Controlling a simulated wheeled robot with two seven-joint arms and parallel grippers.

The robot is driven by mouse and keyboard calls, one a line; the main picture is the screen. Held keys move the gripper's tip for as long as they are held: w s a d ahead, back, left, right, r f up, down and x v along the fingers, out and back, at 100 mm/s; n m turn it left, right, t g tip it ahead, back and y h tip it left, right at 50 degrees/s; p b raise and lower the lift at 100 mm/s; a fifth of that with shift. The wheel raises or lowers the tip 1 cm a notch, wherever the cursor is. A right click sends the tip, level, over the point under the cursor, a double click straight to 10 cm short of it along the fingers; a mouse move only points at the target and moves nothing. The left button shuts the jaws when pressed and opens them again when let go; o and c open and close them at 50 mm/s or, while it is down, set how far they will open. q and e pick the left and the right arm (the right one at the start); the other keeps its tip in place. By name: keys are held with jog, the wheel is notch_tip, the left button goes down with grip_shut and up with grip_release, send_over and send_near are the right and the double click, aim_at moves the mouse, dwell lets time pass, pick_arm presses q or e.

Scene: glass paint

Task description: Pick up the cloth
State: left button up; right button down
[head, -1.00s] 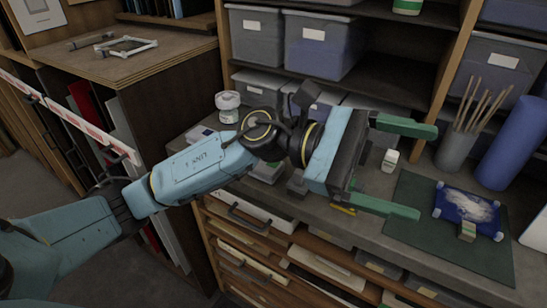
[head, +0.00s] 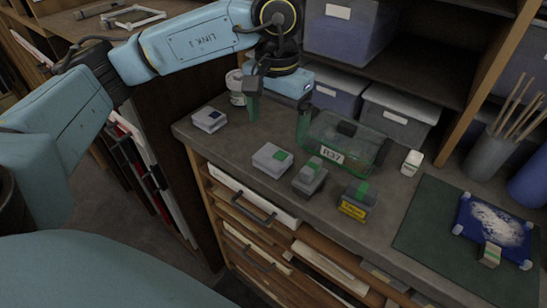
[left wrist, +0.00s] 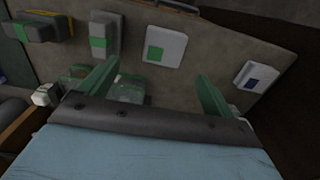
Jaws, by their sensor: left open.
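I cannot make out a cloth for certain in either view. My left gripper (head: 279,115) is open and empty, pointing down above the back left of the grey counter. Its two green fingers also show in the left wrist view (left wrist: 157,88). A clear green-tinted container labelled R37 (head: 362,152) stands just right of the fingers. My right gripper is not in view.
A white block with a blue patch (head: 209,119) lies near the counter's left edge. A white-lidded jar (head: 236,85) stands behind the gripper. A small white bottle (head: 412,163) is near a green mat (head: 425,225) bearing a blue panel with white marks (head: 495,222). Grey bins (head: 398,112) line the back.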

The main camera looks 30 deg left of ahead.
aim_at(272, 155)
pick_arm(q)
notch_tip(272, 155, down, 4)
jog(key=shift+r, duration=0.25)
jog(key=shift+s+a+f, duration=0.1)
jog(key=shift+a+f, duration=0.1)
jog(key=shift+f, duration=1.15)
jog(key=shift+s+a+f, duration=0.1)
jog(key=shift+a+f, duration=0.1)
jog(key=shift+f, duration=1.15)
jog(key=shift+c, duration=0.4)
jog(key=c, duration=1)
